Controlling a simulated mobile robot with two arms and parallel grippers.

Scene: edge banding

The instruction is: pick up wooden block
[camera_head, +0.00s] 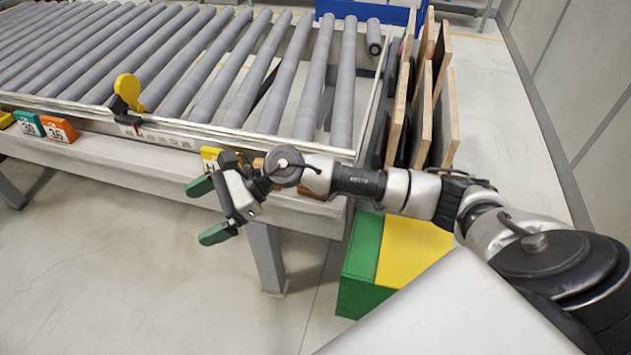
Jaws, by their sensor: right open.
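Several upright wooden boards (446,118) stand on edge in a row beside the right end of the roller conveyor. Small orange-brown pieces show at the conveyor's front rail, partly hidden behind my right wrist; I cannot tell whether one is a wooden block. My right gripper (208,210) is open and empty, with green fingertips pointing left. It is in front of the conveyor's front edge, left of the boards, and touches nothing that I can see. My left gripper is not in view.
The roller conveyor (215,65) fills the upper left. Its front rail carries a teal tag (28,124), an orange tag (60,130) and a yellow knob (128,90). A green and yellow box (362,255) stands below the boards. The floor at lower left is clear.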

